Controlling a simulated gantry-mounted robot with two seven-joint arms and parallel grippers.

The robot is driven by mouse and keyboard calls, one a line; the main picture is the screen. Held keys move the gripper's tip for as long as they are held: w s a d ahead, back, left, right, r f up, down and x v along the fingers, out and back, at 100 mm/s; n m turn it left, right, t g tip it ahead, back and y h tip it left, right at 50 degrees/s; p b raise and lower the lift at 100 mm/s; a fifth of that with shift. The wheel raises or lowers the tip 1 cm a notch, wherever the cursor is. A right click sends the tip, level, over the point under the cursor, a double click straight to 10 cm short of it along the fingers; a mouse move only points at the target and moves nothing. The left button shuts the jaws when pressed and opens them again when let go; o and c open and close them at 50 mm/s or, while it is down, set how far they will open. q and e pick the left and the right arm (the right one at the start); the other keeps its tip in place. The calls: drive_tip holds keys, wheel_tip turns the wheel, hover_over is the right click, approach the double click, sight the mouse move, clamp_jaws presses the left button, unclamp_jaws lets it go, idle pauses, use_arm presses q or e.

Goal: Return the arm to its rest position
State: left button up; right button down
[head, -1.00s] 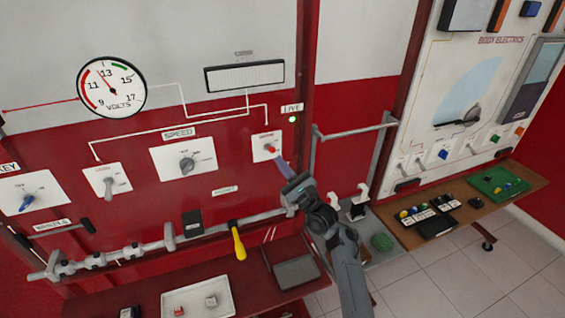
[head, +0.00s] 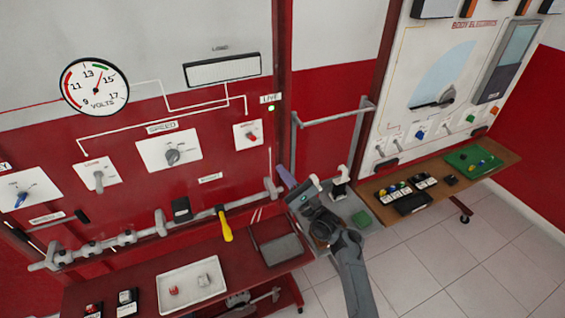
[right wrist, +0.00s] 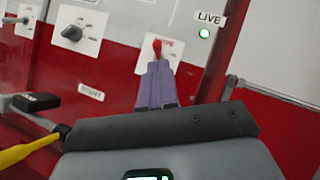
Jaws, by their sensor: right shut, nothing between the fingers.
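My right gripper (head: 288,178) has purple-grey fingers and is shut with nothing between them. Its arm comes up from the bottom of the head view, in front of the gap between the red panel (head: 130,140) and the white panel on the right. The red-tipped switch (head: 252,136) on its white plate is above and left of the fingers, clearly apart in the head view. In the right wrist view the shut fingers (right wrist: 158,72) overlap the lower part of that plate, just below the red tip (right wrist: 157,47). My left gripper is not in view.
A grey rail (head: 145,233) and a yellow-handled tool (head: 225,225) are left of my right gripper. A white tray (head: 163,303) stands on the red bench below. A wooden table (head: 400,212) with small parts is to the right. A green LIVE lamp (head: 271,108) is lit.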

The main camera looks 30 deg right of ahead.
drive_tip(key=shift+s, duration=0.2)
idle(0.3)
drive_tip(key=shift+f, duration=0.15)
